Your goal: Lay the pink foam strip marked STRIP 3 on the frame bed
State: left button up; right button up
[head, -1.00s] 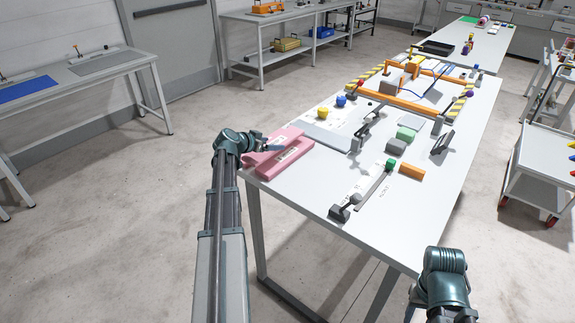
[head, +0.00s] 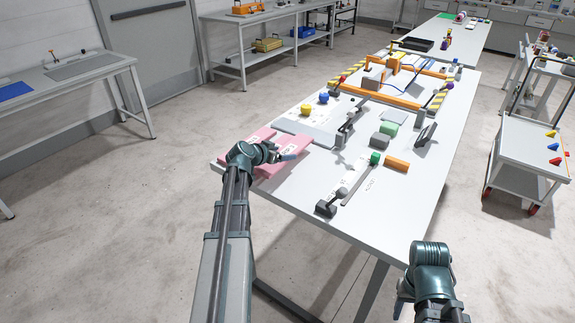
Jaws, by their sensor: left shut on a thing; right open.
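Pink foam strips (head: 293,146) with white labels lie side by side at the near left end of the long table; the label writing is too small to read. My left gripper (head: 284,155) is over the nearer strip and shut on pink foam; its wrist hides part of the strips. I cannot tell whether the held strip is clear of the table. The frame bed, with orange bars (head: 378,96) and yellow-black striped rails, stands further back on the table. My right gripper (head: 401,302) is open, low at the bottom right, off the table's near side.
A cart (head: 530,150) stands right.

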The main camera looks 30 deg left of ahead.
aim_at(288, 169)
pick_arm(q)
jog(key=shift+d+f, duration=0.1)
jog(key=shift+d, duration=0.9)
notch_tip(288, 169, down, 4)
jog(key=b, duration=0.3)
jog(key=shift+w+d+r+b, duration=0.1)
jog(key=shift+d+r+b, duration=0.05)
jog(key=shift+r+b, duration=0.15)
jog(key=shift+f, duration=0.15)
jog(key=shift+f+b, duration=0.15)
jog(key=shift+b, duration=0.15)
jog(key=o, duration=1.2)
